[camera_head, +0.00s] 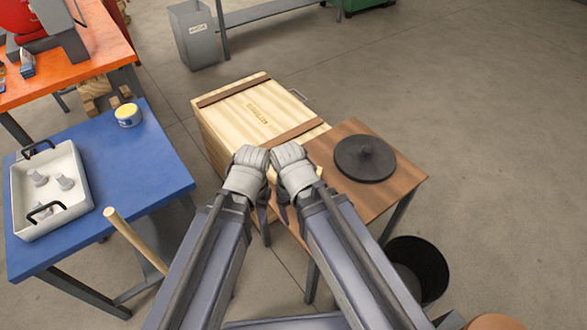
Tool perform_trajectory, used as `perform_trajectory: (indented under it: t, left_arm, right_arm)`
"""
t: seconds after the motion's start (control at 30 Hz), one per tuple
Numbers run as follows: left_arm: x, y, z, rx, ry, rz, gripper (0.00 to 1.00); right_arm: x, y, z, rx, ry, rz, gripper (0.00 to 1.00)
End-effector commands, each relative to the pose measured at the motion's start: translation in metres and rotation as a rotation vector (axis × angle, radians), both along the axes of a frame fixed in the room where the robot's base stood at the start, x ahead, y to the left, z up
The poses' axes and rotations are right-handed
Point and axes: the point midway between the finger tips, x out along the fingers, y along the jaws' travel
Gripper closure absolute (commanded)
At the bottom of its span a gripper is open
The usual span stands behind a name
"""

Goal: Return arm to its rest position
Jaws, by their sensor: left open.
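My two arms come up from the bottom edge, side by side in the middle of the view. Their pale wrists are bent and nearly touch in front of me. My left gripper (264,212) points down below its wrist, open, with nothing seen in it. My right gripper (281,210) hangs close beside it, mostly hidden by its own wrist and forearm, so its jaws do not show clearly. Both grippers show in front of the gap between the blue table (140,165) and the small wooden table (395,195).
A wooden crate (240,110) stands just beyond my wrists. A black disc (364,158) lies on the wooden table. A white tray (75,212) with pale parts and a yellow-topped tin (128,115) sit on the blue table. A black bin (425,265) is at right; open floor lies beyond.

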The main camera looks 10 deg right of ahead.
Motion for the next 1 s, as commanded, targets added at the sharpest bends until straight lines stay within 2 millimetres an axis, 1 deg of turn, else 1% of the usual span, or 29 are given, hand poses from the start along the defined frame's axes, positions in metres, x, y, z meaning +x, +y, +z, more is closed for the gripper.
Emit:
perform_trajectory:
  t: [0.17, 0.4, 0.5, 0.57, 0.7, 1.0]
  left_arm:
    - [0.0, 0.0, 0.03, 0.0, 0.0, 0.0, 0.5]
    - [0.0, 0.0, 0.091, 0.0, 0.0, 0.001, 0.5]
    - [0.0, 0.0, 0.106, 0.0, 0.0, 0.001, 0.5]
    - [0.0, 0.0, 0.108, 0.0, 0.0, 0.001, 0.5]
    - [0.0, 0.0, 0.104, 0.0, 0.0, 0.001, 0.5]
    - [0.0, 0.0, 0.104, 0.0, 0.0, 0.001, 0.5]
  right_arm:
    - [0.0, 0.0, 0.03, 0.0, 0.0, 0.0, 0.24]
    - [0.0, 0.0, 0.091, 0.001, 0.0, 0.0, 0.24]
    - [0.0, 0.0, 0.106, 0.001, 0.0, 0.0, 0.24]
    - [0.0, 0.0, 0.108, 0.001, 0.0, 0.0, 0.24]
    - [0.0, 0.0, 0.104, 0.001, 0.0, 0.0, 0.24]
    - [0.0, 0.0, 0.104, 0.001, 0.0, 0.0, 0.24]
